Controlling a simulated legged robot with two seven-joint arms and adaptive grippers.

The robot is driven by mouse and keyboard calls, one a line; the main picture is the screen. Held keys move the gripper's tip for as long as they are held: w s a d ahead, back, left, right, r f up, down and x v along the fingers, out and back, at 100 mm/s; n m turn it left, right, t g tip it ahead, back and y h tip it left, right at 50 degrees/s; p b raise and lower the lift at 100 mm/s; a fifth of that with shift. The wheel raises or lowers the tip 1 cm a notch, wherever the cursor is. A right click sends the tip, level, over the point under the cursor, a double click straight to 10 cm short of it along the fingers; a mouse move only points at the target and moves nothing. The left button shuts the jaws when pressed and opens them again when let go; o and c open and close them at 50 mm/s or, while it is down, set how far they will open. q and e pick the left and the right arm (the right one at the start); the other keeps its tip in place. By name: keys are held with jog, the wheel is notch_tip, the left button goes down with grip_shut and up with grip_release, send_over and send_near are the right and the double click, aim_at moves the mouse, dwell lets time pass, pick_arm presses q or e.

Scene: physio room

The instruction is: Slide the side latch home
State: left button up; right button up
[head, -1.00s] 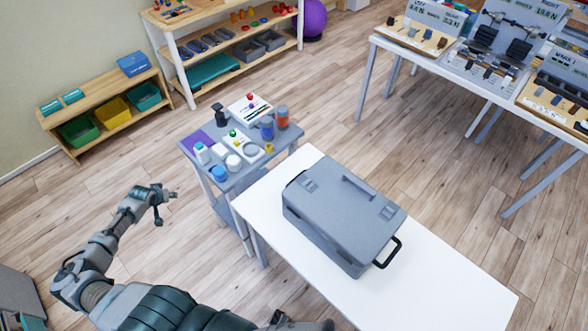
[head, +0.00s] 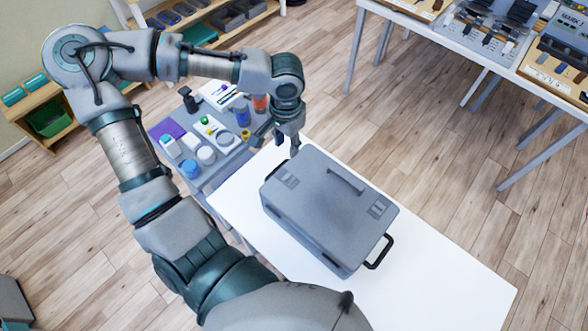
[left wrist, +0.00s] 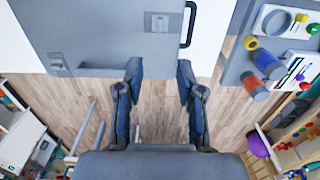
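A closed grey case (head: 318,222) lies on the white table. Its lid carries a raised bar (head: 346,181) and two small latch plates, one at the left (head: 286,178) and one at the right (head: 379,207). A black handle (head: 378,252) sticks out of its right end. My left gripper (head: 279,146) is above the case's far left corner. In the left wrist view the two fingers (left wrist: 157,74) are apart with nothing between them, at the case's edge (left wrist: 100,70). Latch plates (left wrist: 158,22) and (left wrist: 57,62) show there. My right gripper is out of view.
The white table (head: 450,270) is clear right of the case. A grey cart (head: 215,175) with jars and bottles stands close to its left, below my left arm. Shelves are at the back left; a display table (head: 470,55) is at the back right.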

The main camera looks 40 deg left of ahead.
aim_at(288, 176)
pick_arm(q)
notch_tip(288, 176, down, 16)
jog(key=b, duration=0.2)
jog(key=shift+w+a+r+b, duration=0.1)
jog(key=shift+w+a+b, duration=0.05)
jog(key=shift+b, duration=0.25)
jog(key=shift+f, duration=0.25)
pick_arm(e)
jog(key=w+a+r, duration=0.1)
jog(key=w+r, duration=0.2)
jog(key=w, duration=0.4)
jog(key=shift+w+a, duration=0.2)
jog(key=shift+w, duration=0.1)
